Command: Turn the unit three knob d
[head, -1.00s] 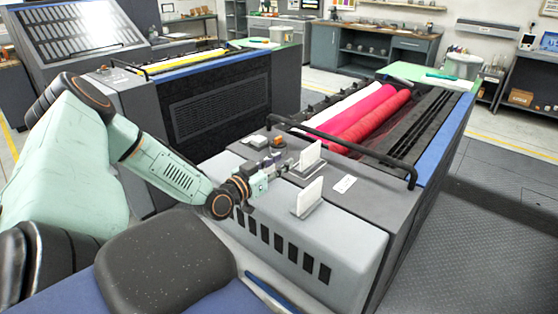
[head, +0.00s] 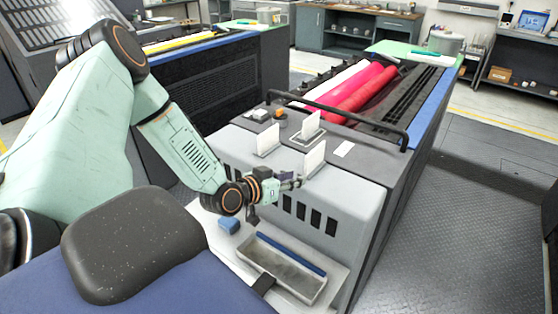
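The grey unit (head: 355,195) with magenta rollers (head: 360,88) stands in the middle right. I cannot make out which part is knob d, and no number label is readable. Upright white plates stand on its top: one at left (head: 268,140), one further back (head: 311,124) and one at the front edge (head: 315,160). My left gripper (head: 292,184) is at the unit's upper front edge, just left of the front plate. Its fingers are too small to tell whether they are open or touch the plate. My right gripper is not in view.
A black bar handle (head: 345,115) crosses the unit's top. An orange piece (head: 281,113) sits near its back left corner. A tray (head: 285,268) and a blue block (head: 229,224) lie low in front. Patterned floor (head: 460,230) is clear at right.

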